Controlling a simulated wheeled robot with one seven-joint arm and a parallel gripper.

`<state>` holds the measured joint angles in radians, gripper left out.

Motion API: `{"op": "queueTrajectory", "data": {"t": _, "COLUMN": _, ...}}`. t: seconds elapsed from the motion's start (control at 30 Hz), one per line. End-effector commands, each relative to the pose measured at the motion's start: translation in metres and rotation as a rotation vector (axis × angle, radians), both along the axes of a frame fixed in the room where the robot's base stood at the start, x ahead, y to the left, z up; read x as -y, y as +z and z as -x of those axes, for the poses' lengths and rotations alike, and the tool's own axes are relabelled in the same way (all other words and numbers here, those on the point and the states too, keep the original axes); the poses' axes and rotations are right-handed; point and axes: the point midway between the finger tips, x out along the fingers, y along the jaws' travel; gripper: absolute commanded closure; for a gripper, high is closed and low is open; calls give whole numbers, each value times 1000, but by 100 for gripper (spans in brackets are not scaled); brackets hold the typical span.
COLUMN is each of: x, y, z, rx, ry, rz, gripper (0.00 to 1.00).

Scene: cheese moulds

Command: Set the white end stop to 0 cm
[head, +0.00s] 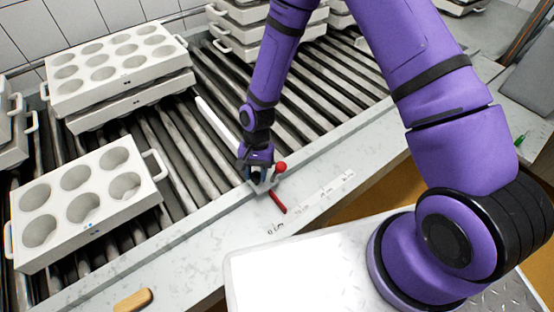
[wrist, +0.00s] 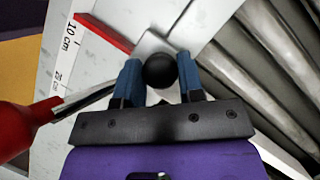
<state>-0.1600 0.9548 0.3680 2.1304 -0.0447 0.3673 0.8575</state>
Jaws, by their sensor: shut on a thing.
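The white end stop (head: 215,122) is a pale bar lying across the rollers, its near end at the conveyor's front rail. My gripper (head: 262,176) is over that rail; in the wrist view its blue fingers (wrist: 158,80) are shut on a black ball knob (wrist: 160,69). A red pointer (head: 278,202) sticks out from the stop toward the printed scale (head: 312,203). It also shows in the wrist view (wrist: 102,33), its tip beside the scale near the 0 cm end, short of the 10 cm mark. A red-knobbed lever (head: 281,168) is beside my gripper.
A six-hole mould (head: 125,158) sits on the rollers at left, with stacked moulds (head: 165,52) behind it. More stacks stand at the back. A wooden-handled item (head: 133,299) lies on the front ledge. Rollers right of the stop are clear.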

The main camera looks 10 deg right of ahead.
Motion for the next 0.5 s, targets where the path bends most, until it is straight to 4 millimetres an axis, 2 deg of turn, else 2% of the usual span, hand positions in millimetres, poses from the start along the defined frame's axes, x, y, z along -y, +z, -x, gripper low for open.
{"op": "queueTrajectory", "data": {"t": 0.03, "x": -11, "y": 0, "z": 5, "rx": 0, "ry": 6, "rz": 0, "gripper": 100}}
{"op": "queueTrajectory", "data": {"t": 0.2, "x": -36, "y": 0, "z": 15, "rx": -1, "ry": 3, "rz": -1, "gripper": 100}}
{"op": "queueTrajectory", "data": {"t": 0.5, "x": -51, "y": 0, "z": 20, "rx": -1, "ry": 0, "rz": -1, "gripper": 100}}
